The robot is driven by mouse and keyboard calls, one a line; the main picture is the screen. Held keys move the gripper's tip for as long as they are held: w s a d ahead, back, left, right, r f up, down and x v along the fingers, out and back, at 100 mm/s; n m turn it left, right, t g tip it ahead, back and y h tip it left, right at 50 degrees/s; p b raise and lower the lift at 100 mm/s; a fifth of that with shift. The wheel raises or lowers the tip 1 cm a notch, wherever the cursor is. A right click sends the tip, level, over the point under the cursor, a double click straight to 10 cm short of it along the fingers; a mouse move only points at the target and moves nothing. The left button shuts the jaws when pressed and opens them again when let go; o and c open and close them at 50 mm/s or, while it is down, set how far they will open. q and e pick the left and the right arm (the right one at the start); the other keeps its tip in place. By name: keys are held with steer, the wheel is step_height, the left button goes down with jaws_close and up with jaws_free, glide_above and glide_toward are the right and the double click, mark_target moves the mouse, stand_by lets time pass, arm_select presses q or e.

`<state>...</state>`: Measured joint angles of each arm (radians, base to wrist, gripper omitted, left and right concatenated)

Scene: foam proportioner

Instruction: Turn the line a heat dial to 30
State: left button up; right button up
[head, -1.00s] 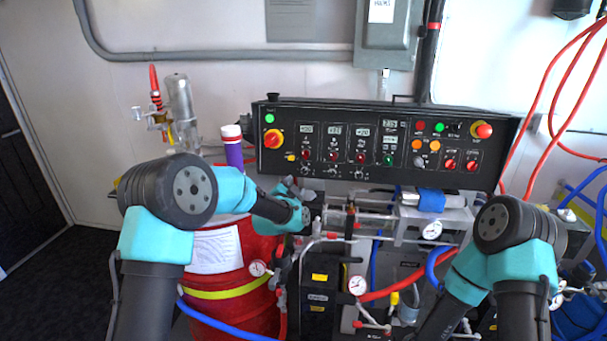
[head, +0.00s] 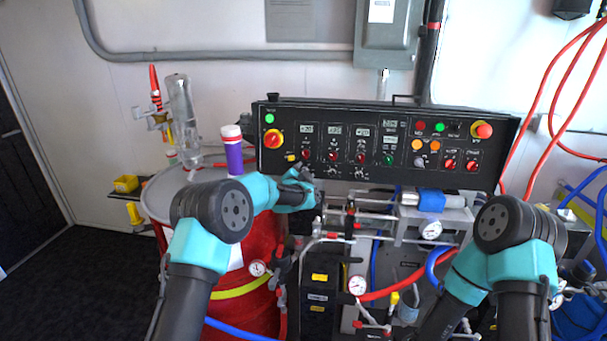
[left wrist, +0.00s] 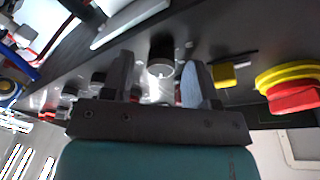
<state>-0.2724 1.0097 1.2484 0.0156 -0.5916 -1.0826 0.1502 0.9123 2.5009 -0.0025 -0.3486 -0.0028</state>
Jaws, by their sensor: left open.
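The black control panel (head: 450,127) has a row of small dials under readouts. The leftmost red dial (head: 306,155), under the first readout, appears to be the line a heat dial; its setting is too small to read. My left gripper (head: 304,179) is just below it, at the panel's lower left. In the left wrist view my left gripper (left wrist: 158,80) is open, with a dark knob with a bright face (left wrist: 160,70) showing between its fingers. No contact is clear. My right arm stands at the right; its gripper is not visible.
A red-and-yellow emergency knob (head: 273,139) is left of the dials, also close to the fingers in the left wrist view (left wrist: 290,90). A purple bottle (head: 233,151) stands on the red drum left of the panel. Pipes and gauges lie below.

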arm_select(q)
steer(key=c, duration=0.9)
steer(key=shift+c, duration=0.2)
steer(key=shift+n, duration=0.3)
steer(key=n+y, duration=0.2)
steer(key=n, duration=0.7)
steer(key=n+y, duration=0.2)
steer(key=n, duration=0.7)
steer(key=n+g+y, duration=0.1)
steer(key=n+y, duration=0.2)
steer(key=n, duration=0.6)
steer(key=shift+d+r, duration=0.1)
steer(key=shift+d, duration=0.1)
steer(key=shift+n, duration=0.3)
